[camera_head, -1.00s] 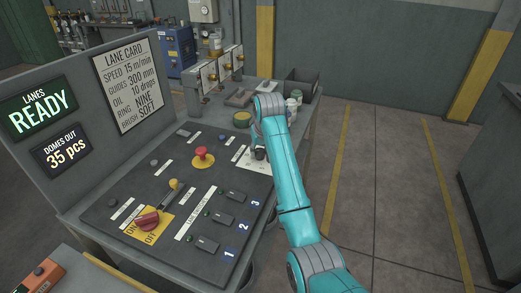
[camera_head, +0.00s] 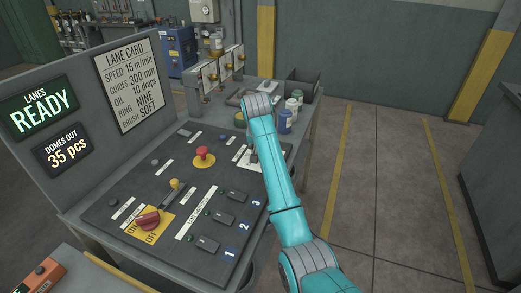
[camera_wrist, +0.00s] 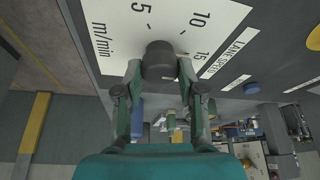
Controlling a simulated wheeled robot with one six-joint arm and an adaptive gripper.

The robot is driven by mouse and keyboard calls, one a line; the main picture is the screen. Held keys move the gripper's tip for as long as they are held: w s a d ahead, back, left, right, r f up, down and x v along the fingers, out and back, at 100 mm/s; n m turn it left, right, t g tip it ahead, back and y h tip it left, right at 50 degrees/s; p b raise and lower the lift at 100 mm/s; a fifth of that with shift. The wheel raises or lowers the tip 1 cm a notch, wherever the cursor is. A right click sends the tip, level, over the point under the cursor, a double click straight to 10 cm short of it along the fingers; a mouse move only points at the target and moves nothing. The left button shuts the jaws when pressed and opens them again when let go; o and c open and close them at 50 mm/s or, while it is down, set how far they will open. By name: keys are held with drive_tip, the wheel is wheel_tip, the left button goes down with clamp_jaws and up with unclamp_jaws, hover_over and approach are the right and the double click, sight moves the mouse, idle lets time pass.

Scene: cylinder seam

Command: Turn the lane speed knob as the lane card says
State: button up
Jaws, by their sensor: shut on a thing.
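The lane speed knob (camera_wrist: 160,60) is a dark round knob on a white dial plate (camera_wrist: 112,38) marked 5, 10, 15 and m/min. A LANE SPEED label (camera_wrist: 229,53) sits beside it. My gripper (camera_wrist: 160,72) has a finger on each side of the knob and is shut on it. No pointer mark on the knob can be made out. In the head view the arm hides the knob and gripper; part of the white plate (camera_head: 241,157) shows. The lane card (camera_head: 127,79) reads SPEED 15 m/min.
The panel also carries a red mushroom button (camera_head: 204,153), a red rotary switch (camera_head: 148,217) and several toggles in numbered rows. Jars (camera_head: 286,119) and a dark bin (camera_head: 301,85) stand at the back right of the bench. A screen (camera_head: 39,107) reads LANES READY.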

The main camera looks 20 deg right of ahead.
drive_tip(key=o, duration=1.1)
drive_tip(key=v, duration=0.7)
drive_tip(key=shift+s+r, duration=0.1)
drive_tip(key=shift+r, duration=0.1)
drive_tip(key=shift+s, duration=0.1)
